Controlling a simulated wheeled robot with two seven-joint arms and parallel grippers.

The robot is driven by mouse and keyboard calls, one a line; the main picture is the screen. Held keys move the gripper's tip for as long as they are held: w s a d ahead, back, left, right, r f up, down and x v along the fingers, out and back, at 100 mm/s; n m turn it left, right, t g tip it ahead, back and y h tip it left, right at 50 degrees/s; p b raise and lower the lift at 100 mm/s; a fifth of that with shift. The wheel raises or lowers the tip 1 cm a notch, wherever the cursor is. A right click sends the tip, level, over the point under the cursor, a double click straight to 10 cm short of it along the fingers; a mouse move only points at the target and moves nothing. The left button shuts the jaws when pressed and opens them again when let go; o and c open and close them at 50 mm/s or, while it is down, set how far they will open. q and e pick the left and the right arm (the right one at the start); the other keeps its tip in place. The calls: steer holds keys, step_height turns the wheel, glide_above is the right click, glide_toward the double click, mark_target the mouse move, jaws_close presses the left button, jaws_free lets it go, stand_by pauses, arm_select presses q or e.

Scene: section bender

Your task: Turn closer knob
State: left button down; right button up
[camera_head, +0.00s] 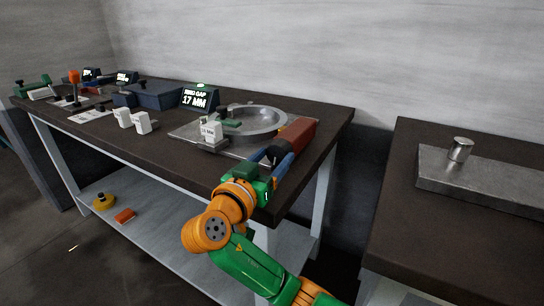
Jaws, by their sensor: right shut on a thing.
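The ring closer on the near end of the bench has a red-brown body (297,132) and a dark knob (273,153) at its front. My right gripper (274,157), with blue fingers, reaches up from the lower right and is shut on this knob, one finger on each side. The fingers partly hide the knob. A metal ring (262,121) lies flat on a grey plate (185,133) beside the closer. A display (199,98) behind it reads "RING GAP 17 MM". My left gripper is not in view.
A white labelled block (211,132) stands by the ring. White blocks (141,122) and a blue box (156,95) sit farther left on the dark bench (323,116). A second bench at right holds a metal slab (485,180) with a cylinder (460,149). A gap separates the benches.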

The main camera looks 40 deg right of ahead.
steer(key=n+p, duration=0.2)
steer(key=shift+r+n, duration=0.3)
steer(key=shift+f+n, duration=0.2)
steer(key=shift+n, duration=0.1)
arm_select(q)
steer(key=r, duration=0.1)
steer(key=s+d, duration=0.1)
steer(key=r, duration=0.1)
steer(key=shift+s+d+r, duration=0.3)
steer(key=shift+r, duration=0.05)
arm_select(e)
steer(key=o, duration=1.4)
steer(key=shift+f, duration=0.1)
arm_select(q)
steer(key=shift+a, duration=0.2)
arm_select(e)
steer(key=shift+a, duration=0.1)
arm_select(q)
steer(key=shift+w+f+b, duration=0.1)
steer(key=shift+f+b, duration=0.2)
steer(key=shift+b, duration=0.15)
arm_select(e)
steer(key=v, duration=0.6)
steer(key=shift+s+a, duration=0.2)
steer(key=shift+a, duration=0.2)
